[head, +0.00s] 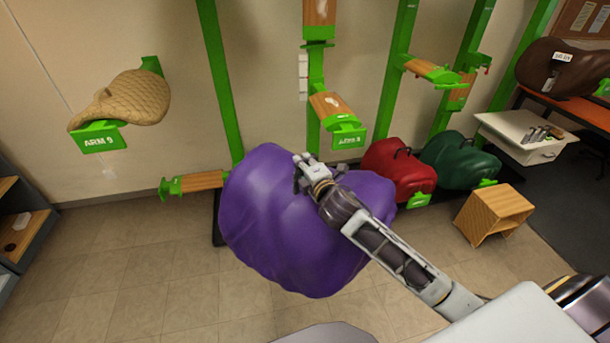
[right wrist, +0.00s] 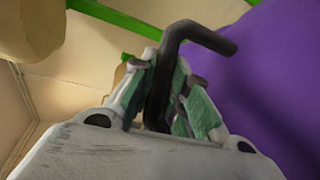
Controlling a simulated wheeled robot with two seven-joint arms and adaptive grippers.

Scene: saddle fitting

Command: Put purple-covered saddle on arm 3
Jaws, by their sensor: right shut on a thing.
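The purple-covered saddle (head: 270,220) hangs in the middle of the head view, in front of the wall rack. My right gripper (head: 308,172) is at its upper part, shut on a black handle (right wrist: 200,36) that shows in the right wrist view. The purple cover (right wrist: 275,75) fills the right of that view. A bare wooden arm (head: 330,105) with a green end plate (head: 347,139) is above and behind the saddle; its number is too small to read surely. Another bare low arm (head: 197,181) is left of the saddle. My left gripper is not in view.
A tan quilted saddle (head: 135,97) sits on the arm labelled ARM 9 at upper left. Red (head: 398,168) and green (head: 460,160) covered saddles are low at right. A wooden box stool (head: 494,214) stands on the floor. The floor at lower left is clear.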

